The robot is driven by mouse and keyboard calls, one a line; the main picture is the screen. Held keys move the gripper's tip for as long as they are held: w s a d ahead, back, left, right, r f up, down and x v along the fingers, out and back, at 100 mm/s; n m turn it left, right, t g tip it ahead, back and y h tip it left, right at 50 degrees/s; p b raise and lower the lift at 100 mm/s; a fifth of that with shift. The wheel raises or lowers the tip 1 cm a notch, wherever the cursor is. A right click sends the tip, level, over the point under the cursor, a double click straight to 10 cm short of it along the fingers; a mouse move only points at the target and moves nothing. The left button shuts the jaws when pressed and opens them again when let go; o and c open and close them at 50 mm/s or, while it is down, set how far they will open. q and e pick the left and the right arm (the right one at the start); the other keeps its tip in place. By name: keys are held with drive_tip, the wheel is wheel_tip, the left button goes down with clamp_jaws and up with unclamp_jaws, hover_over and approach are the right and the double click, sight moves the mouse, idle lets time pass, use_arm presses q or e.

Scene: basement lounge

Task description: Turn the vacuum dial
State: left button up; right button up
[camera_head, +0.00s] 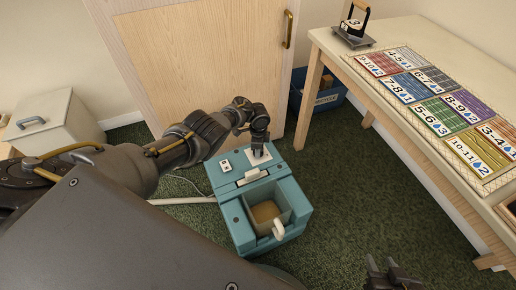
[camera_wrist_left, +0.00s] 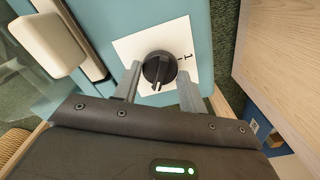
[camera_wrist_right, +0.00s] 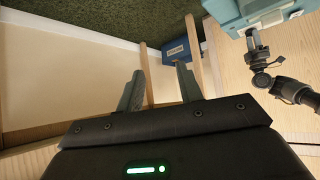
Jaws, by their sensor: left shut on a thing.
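The teal vacuum (camera_head: 233,205) stands on the green carpet in the middle of the head view. In the left wrist view, its black round dial (camera_wrist_left: 158,67) sits on a white label plate (camera_wrist_left: 125,47) with a tick and a "1" to the dial's right. A light pointer mark on the dial faces the bottom of that picture. My left gripper (camera_head: 259,150) is over the plate, its fingers shut on the dial from both sides. In the head view the gripper hides the dial. My right gripper (camera_head: 391,272) is open and empty at the lower right.
A wooden door (camera_head: 195,60) stands behind the vacuum. A table (camera_head: 340,50) with numbered colored cards fills the right side, with a blue recycling bin (camera_head: 318,98) beyond its leg. A white box (camera_head: 55,120) is at left. Carpet between vacuum and table is clear.

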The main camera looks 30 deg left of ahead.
use_arm(q)
drive_tip(key=o, duration=1)
drive_tip(key=shift+c, duration=0.2)
wheel_tip(320, 180, up, 4)
drive_tip(key=p, duration=0.3)
use_arm(e)
drive_tip(key=s+d+f+m+g+h, duration=0.1)
drive_tip(key=s+d+f+g+h, duration=0.15)
drive_tip(key=s+d+g, duration=0.35)
use_arm(q)
wheel_tip(320, 180, up, 7)
drive_tip(key=p, duration=0.4)
use_arm(e)
wheel_tip(320, 180, down, 11)
drive_tip(key=a, duration=0.1)
drive_tip(key=shift+s+g, duration=0.3)
use_arm(q)
drive_tip(key=shift+f, duration=0.1)
